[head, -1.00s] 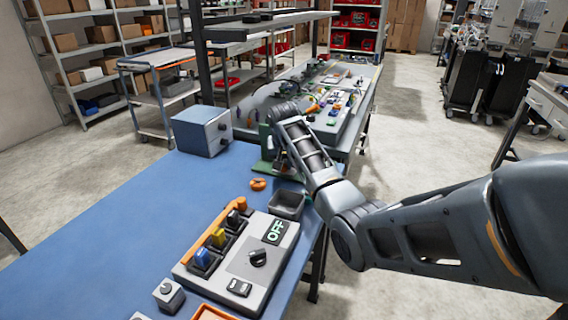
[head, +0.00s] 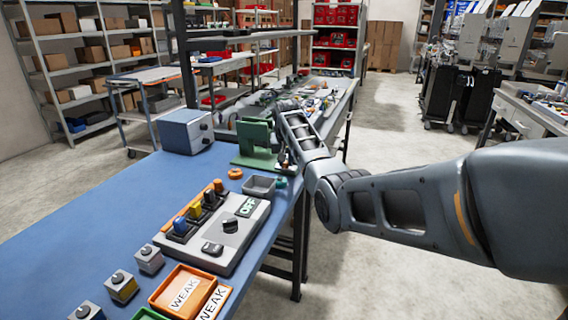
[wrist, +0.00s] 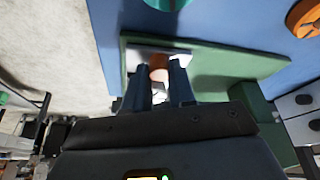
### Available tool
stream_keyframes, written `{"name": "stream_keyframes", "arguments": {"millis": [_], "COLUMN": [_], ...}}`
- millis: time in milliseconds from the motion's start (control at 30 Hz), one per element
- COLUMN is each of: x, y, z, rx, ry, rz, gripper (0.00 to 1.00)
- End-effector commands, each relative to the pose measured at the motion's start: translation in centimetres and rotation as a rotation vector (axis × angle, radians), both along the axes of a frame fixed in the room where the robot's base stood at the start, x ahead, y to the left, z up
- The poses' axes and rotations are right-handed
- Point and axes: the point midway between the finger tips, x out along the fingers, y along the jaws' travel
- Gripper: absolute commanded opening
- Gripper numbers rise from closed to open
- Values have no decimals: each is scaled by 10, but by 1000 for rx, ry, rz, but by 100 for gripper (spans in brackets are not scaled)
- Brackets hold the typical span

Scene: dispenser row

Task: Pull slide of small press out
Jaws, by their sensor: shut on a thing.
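The small press (head: 255,136) is green and stands at the far right edge of the blue table. Its flat green base (wrist: 225,60) fills the middle of the wrist view. My gripper (wrist: 161,80) is at the press's front right side in the head view, where my own arm hides its fingers. In the wrist view the two dark fingers are shut on a small pale, pinkish part of the slide. A bright metal plate (wrist: 140,54), apparently part of the slide, lies just past the fingertips on the green base. How far the slide stands out is hard to tell.
A grey bin (head: 259,187), an orange ring (head: 235,173) and a teal piece (head: 281,183) lie near the press. Open floor lies right.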

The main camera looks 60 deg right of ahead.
Motion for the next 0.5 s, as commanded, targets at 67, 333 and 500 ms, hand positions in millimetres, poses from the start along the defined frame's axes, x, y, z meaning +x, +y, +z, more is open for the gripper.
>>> {"name": "stream_keyframes", "arguments": {"millis": [67, 333, 500], "x": [-1, -3, -3], "y": [-1, -1, -1], "z": [1, 1, 0], "rx": [-2, 1, 0], "ry": [1, 5, 4], "rz": [-1, -4, -4], "gripper": [0, 0, 35]}}
